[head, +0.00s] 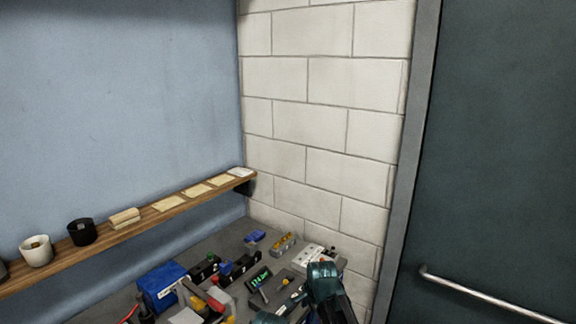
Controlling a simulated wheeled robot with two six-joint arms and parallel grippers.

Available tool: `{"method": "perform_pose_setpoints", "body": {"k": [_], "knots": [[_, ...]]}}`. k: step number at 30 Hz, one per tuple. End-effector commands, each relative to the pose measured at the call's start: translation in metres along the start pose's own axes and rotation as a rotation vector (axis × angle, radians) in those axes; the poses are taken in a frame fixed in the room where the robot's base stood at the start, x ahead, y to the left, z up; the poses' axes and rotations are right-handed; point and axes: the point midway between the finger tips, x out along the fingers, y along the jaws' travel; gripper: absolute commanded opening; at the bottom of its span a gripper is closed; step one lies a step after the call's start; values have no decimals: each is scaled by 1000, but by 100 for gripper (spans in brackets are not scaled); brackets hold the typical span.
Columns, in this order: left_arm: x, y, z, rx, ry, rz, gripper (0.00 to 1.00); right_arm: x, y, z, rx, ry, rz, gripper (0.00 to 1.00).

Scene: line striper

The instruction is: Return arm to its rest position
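A teal and black part of one of my arms (326,290) reaches up from the bottom edge, right of centre, over the grey worktop (215,243). Another teal part (268,317) shows at the bottom edge to its left. I take these for my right arm, but I cannot make out fingertips or anything held. My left gripper is not recognisable in the view.
The worktop is crowded with a blue box (162,285), a black meter with a green display (259,278), a white socket block (313,257) and tools. A wooden shelf (60,258) holds cups and cards. A dark door (500,150) stands right.

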Motion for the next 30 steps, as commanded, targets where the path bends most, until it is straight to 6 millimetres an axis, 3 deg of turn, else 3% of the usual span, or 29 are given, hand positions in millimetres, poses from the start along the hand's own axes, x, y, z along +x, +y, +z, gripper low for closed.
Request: {"method": "perform_pose_setpoints", "body": {"k": [1,6,12,23,24,30], "knots": [[0,0,0,0,0,0,72,-7,26,-6,-100,2,25,56],[0,0,0,0,0,0,72,-23,90,-20,-480,-22,111,56],[0,0,0,0,0,0,72,-36,140,-27,-793,-74,174,56],[3,0,0,0,0,0,72,-51,200,-28,-1168,-170,229,56],[15,1,-1,1,0,0,72,-39,200,-17,-1192,-178,236,56],[44,4,-3,4,0,-1,72,-13,208,26,-1296,-210,275,56]]}}
